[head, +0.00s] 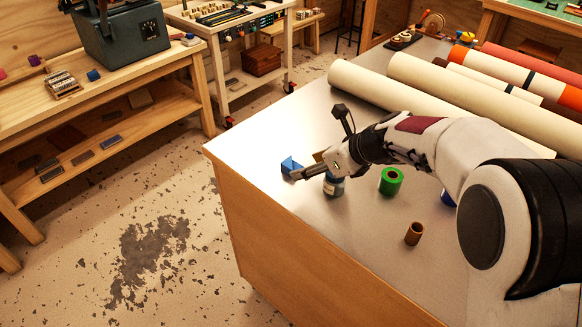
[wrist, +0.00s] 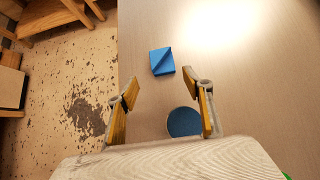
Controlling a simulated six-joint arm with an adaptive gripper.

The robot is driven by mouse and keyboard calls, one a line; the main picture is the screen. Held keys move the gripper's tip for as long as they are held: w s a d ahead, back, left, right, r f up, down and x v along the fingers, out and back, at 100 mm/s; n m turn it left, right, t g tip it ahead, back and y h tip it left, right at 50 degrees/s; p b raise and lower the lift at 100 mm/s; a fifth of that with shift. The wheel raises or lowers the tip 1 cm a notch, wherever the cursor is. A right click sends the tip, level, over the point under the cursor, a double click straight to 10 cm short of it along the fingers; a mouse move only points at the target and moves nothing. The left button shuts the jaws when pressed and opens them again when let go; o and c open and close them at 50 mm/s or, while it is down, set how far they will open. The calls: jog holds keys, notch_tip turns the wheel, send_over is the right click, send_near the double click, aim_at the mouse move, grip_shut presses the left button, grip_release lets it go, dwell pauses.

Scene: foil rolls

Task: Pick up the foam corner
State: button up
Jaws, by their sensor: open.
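The blue foam corner (head: 290,165) lies on the metal tabletop near its left edge in the head view. In the wrist view the foam corner (wrist: 163,61) lies ahead of the fingertips, a little left of the middle, with a crease across its top. My gripper (head: 312,171) is low over the table, just right of the foam corner in the head view. In the wrist view my gripper (wrist: 168,82) has its two yellow-padded fingers spread apart with nothing between the tips. The foam corner is apart from both fingers in that view.
A jar with a blue top (wrist: 185,122) stands beside the right finger; the jar (head: 334,186) is close below my gripper. A green roll (head: 391,181) and a brown tube (head: 413,233) stand further right. Long rolls (head: 420,92) lie behind. The table's left edge (wrist: 119,40) is near.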

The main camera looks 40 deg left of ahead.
aim_at(294, 168)
jog(key=shift+a+f, duration=0.25)
jog(key=shift+w+x, duration=0.15)
jog(key=shift+x, duration=0.6)
jog(key=shift+w+x, duration=0.1)
jog(key=shift+x, duration=1.75)
jog(key=shift+r, duration=0.15)
jog(key=c, duration=0.8)
